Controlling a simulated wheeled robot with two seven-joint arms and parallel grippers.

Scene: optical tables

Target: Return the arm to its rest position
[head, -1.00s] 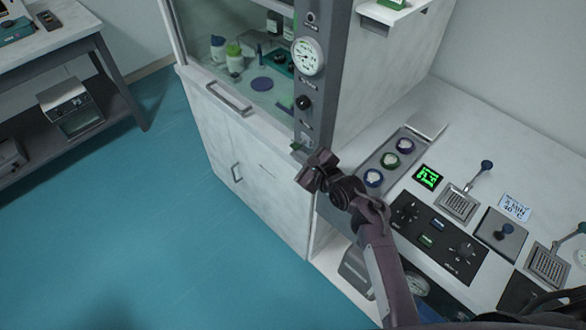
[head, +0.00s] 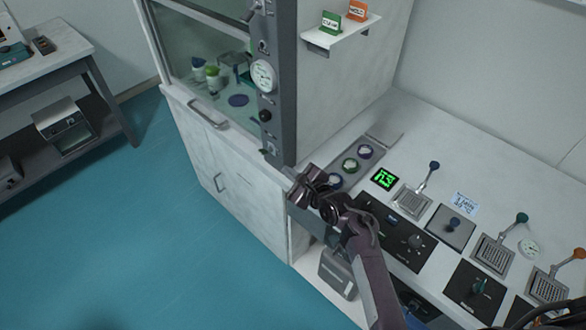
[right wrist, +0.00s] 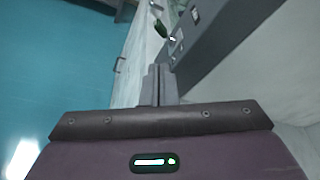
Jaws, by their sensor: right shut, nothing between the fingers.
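My right arm (head: 370,265) rises from the bottom of the head view. It ends in my right gripper (head: 290,173), which appears in front of the lower end of the fume hood's grey post. In the right wrist view the gripper's two grey fingers (right wrist: 157,82) are together with nothing between them. The fingers point toward the cabinet side and the grey post. I cannot tell how far they are from the post. My left gripper is in neither view.
The white fume hood cabinet (head: 240,180) stands left of my arm, with a round gauge (head: 263,75) on its post. At right, a bench (head: 425,150) carries round-topped vials (head: 350,165), a green display (head: 384,179), control panels and levers (head: 428,175). Blue floor (head: 120,230) lies open at left.

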